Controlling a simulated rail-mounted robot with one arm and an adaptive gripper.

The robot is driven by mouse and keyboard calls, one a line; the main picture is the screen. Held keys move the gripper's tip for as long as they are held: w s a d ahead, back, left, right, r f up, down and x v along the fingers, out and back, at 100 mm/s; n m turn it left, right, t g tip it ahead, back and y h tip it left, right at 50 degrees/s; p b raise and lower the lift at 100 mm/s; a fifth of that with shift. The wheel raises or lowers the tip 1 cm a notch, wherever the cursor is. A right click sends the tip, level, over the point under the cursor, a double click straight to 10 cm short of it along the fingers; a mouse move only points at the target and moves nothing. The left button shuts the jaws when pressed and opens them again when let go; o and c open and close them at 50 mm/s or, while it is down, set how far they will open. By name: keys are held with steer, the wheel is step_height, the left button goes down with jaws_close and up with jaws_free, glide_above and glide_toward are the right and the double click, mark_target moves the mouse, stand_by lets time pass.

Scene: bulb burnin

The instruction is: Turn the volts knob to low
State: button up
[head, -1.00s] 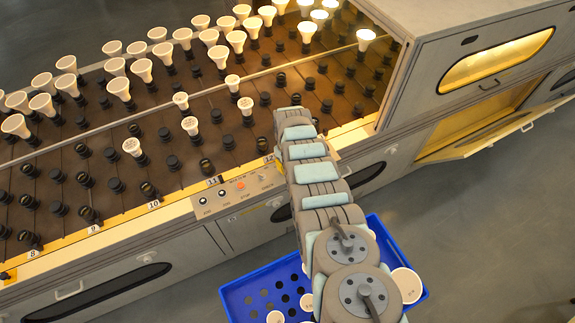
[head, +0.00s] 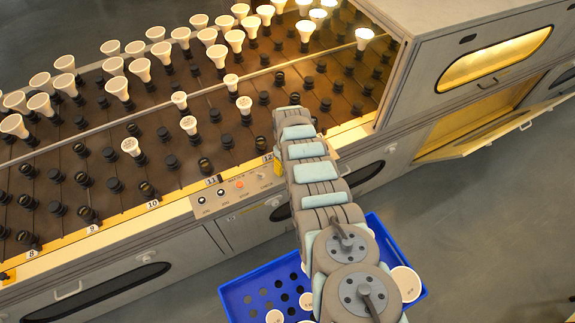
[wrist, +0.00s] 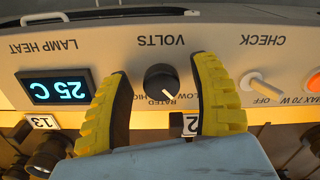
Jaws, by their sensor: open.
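The volts knob (wrist: 161,80) is round and black, on the pale panel (wrist: 215,60) that appears upside down in the wrist view. A pale mark shows near its lower edge, by the RATED label. The LOW label is partly hidden below it, to the right. My gripper (wrist: 162,72) is open, with one yellow finger on each side of the knob. I see a gap between each finger and the knob. In the head view my arm hides most of the gripper and the knob; the panel's left part (head: 222,192) shows.
A display reading 25 C (wrist: 57,86) is beside the left finger. A white CHECK switch (wrist: 262,87) is right of the right finger. The bulb rack (head: 110,190) lies behind the panel. A blue crate (head: 235,300) stands below my arm, and a hatch door (head: 480,143) hangs open.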

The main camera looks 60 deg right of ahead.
steer(key=shift+r, duration=0.15)
step_height(320, 180, up, 12)
stand_by(1.2)
stand_by(0.5)
